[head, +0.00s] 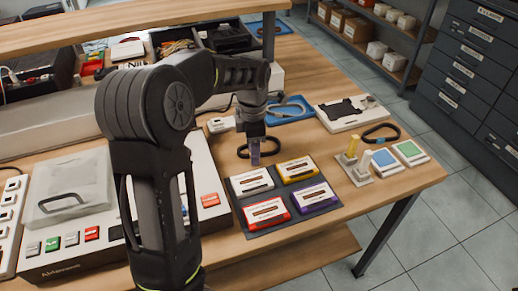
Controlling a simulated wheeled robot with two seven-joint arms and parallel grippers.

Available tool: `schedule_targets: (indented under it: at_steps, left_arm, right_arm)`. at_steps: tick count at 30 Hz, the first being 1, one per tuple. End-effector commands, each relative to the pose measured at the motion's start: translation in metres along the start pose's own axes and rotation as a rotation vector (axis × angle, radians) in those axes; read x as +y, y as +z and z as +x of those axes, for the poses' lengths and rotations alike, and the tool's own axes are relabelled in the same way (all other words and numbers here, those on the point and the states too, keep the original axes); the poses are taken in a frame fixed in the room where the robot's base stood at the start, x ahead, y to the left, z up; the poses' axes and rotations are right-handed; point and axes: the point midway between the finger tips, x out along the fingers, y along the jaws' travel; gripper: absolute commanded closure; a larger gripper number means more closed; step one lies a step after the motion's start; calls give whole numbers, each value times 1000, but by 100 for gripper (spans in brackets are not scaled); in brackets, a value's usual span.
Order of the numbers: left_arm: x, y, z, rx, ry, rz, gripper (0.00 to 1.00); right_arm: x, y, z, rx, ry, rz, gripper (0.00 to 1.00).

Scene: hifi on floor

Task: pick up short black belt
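Thin black belt loops show in the head view. One belt (242,152) lies on the wooden table just under my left gripper, behind the cassettes. Another black loop (382,139) lies at the right, near the blue and green pads. My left gripper (255,158) points down over the first belt, with its fingertips inside or just above the loop. I cannot tell whether they touch it, or how far apart the fingers are. The gripper hides part of that belt. My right gripper is not in view.
Several cassettes (267,210) lie on a dark mat in front of the gripper. A white device (205,178) and a clear-lidded box (75,185) stand left. A blue tray (290,113) and white board (335,123) lie behind. The table's right edge is near the pads.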

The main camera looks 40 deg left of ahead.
Motion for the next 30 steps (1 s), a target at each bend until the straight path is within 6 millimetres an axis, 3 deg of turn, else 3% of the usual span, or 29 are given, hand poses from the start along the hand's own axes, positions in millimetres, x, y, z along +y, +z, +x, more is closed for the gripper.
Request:
schedule_targets:
  at_steps: [12,26,30]
  left_arm:
    - [0,0,0,0,1,0,63]
    - [0,0,0,0,0,0,100]
    - [0,0,0,0,0,0,100]
  right_arm:
    - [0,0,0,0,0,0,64]
    - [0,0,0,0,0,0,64]
    - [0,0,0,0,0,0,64]
